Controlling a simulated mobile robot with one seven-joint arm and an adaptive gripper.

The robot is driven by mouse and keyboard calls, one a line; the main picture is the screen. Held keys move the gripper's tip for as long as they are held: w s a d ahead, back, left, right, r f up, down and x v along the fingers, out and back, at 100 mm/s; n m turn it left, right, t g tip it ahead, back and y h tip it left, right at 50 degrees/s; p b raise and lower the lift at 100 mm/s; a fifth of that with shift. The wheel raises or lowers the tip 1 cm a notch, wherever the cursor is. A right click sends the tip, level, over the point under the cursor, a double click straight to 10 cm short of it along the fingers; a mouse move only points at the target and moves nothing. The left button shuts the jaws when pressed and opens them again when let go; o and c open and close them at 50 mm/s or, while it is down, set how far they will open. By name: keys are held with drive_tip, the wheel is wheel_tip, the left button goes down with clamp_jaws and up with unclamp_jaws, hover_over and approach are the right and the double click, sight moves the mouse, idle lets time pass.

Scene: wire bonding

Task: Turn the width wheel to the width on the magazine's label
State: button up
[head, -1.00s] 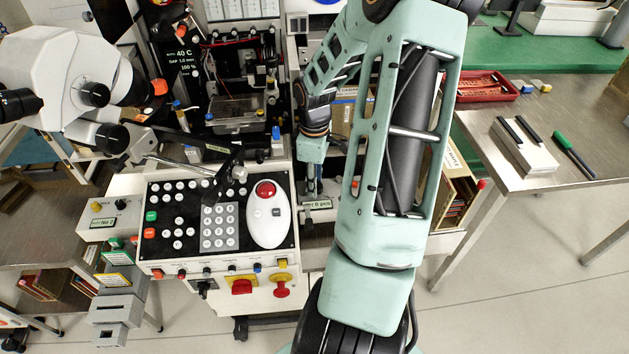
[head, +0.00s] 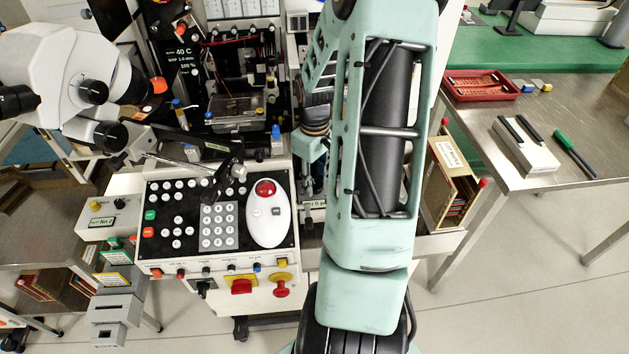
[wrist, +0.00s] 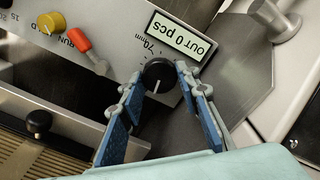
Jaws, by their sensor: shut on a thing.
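The width wheel (wrist: 158,75) is a small black knob with a white pointer line, on a grey panel with a printed scale; "70" and "mm" are readable beside it. My gripper (wrist: 160,78) has its two blue-padded fingers closed on either side of the wheel, shut on it. The pointer line points toward the bottom of the wrist view. In the head view my arm hides most of the gripper and the wheel. A wooden magazine (head: 437,200) stands right of my arm with a pale label (head: 452,154) whose text is too small to read.
An "OUT 0 pcs" display (wrist: 182,38) sits just above the wheel. An orange-red toggle lever (wrist: 86,44) and a yellow knob (wrist: 50,22) are to its left. A black knob (wrist: 37,122) stands lower left. The keypad console (head: 219,227) lies left of my arm.

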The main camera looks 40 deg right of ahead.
sight(315, 184)
drive_tip(key=shift+m+b, duration=0.4)
drive_tip(key=shift+m, duration=1.7)
drive_tip(key=o, duration=1.2)
drive_tip(key=shift+c, duration=0.2)
wheel_tip(315, 184, up, 12)
